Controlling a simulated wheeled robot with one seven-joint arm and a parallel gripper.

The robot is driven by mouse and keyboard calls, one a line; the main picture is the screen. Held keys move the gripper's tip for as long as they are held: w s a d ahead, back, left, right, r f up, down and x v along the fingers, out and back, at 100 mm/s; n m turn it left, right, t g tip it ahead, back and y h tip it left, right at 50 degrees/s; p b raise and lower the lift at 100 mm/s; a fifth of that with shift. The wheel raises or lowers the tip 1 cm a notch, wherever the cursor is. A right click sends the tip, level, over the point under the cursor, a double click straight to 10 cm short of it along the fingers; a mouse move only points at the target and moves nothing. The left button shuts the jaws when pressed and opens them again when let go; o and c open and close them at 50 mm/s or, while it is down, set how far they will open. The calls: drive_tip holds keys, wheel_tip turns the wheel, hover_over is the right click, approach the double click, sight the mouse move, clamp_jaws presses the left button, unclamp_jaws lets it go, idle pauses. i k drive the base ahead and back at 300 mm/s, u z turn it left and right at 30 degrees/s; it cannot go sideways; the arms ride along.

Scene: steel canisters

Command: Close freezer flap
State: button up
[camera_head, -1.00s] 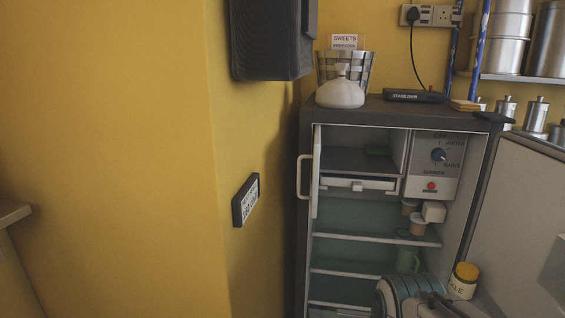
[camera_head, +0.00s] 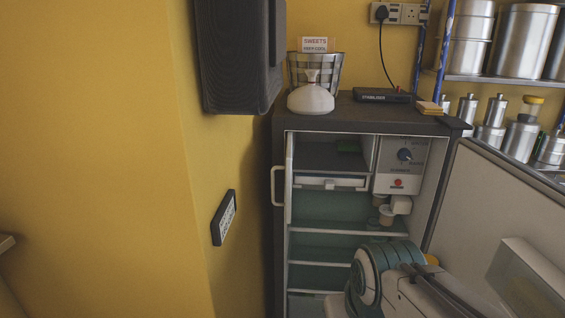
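The freezer flap (camera_head: 289,180) is a narrow pale panel seen nearly edge-on at the left side of the freezer compartment (camera_head: 330,158). It stands swung open on the left, with a pale loop handle (camera_head: 277,187) on its outer side. The compartment front is uncovered. The small fridge (camera_head: 360,112) around it is also open, its large door (camera_head: 500,190) swung out to the right. My arm, with a teal ringed joint, rises at the lower right before the lower shelves. My gripper's fingertips are not in view.
A control panel (camera_head: 400,165) is right of the compartment. A wall (camera_head: 240,150) and dark hanging box (camera_head: 238,55) are close on the left.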

sight(288, 167)
drive_tip(key=k, duration=1.5)
drive_tip(key=u, duration=1.6)
drive_tip(key=i, duration=1.15)
drive_tip(key=z, duration=1.95)
